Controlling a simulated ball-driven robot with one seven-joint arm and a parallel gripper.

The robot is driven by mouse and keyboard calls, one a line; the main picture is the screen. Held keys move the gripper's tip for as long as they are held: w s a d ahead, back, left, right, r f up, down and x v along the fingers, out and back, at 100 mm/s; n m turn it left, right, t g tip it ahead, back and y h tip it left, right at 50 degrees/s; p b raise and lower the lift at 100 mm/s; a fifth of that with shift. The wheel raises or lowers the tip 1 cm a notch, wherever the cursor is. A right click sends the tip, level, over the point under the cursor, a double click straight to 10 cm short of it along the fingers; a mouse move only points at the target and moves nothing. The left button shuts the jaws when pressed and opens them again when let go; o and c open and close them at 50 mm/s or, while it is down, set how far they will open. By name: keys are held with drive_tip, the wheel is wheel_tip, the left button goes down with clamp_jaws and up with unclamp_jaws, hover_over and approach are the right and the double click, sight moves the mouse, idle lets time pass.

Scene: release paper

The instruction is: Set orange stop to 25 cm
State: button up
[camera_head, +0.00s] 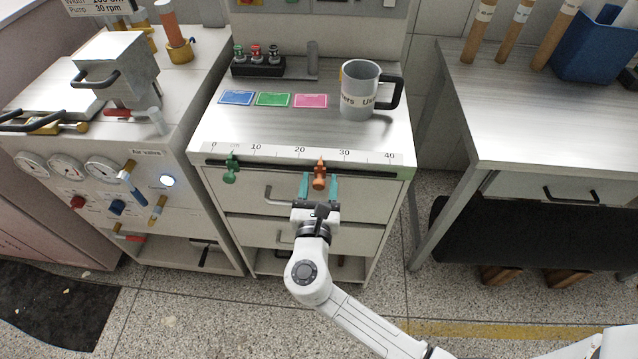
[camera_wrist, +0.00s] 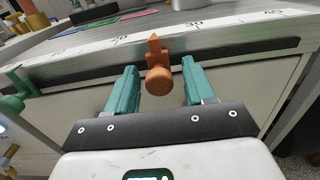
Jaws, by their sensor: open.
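The orange stop (camera_head: 320,176) sits on the dark rail at the front edge of the cabinet top. Its pointer is about midway between the 20 and 30 marks of the ruler (camera_head: 275,153). In the wrist view, the orange stop (camera_wrist: 158,80) shows its round knob facing me. My gripper (camera_head: 319,183) is open in front of the rail. In the wrist view, the teal fingers of my gripper (camera_wrist: 160,72) stand on either side of the knob, with a visible gap on each side. The green stop (camera_head: 231,168) is on the same rail near the 5 cm region; it also shows in the wrist view (camera_wrist: 18,88).
A grey mug (camera_head: 357,92) and blue, green and pink cards (camera_head: 273,99) lie on the cabinet top behind the ruler. A drawer handle (camera_head: 277,197) protrudes below the rail. A valve panel (camera_head: 110,178) is at left; a metal table (camera_head: 540,110) is at right.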

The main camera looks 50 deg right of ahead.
drive_tip(key=v, duration=1)
drive_tip(key=shift+s+a+b, duration=0.25)
drive_tip(key=shift+a+b, duration=0.05)
drive_tip(key=shift+b, duration=0.05)
drive_tip(key=s+d+f+m+g+y, duration=0.5)
drive_tip(key=s+d+f+m+g, duration=0.4)
drive_tip(key=m, duration=0.7)
drive_tip(key=s+a+f+m+g+y, duration=0.1)
drive_tip(key=s+a+m+y, duration=0.5)
drive_tip(key=m+y, duration=0.3)
drive_tip(key=shift+m, duration=0.5)
drive_tip(key=shift+s, duration=0.15)
drive_tip(key=shift+c, duration=0.2)
idle(0.5)
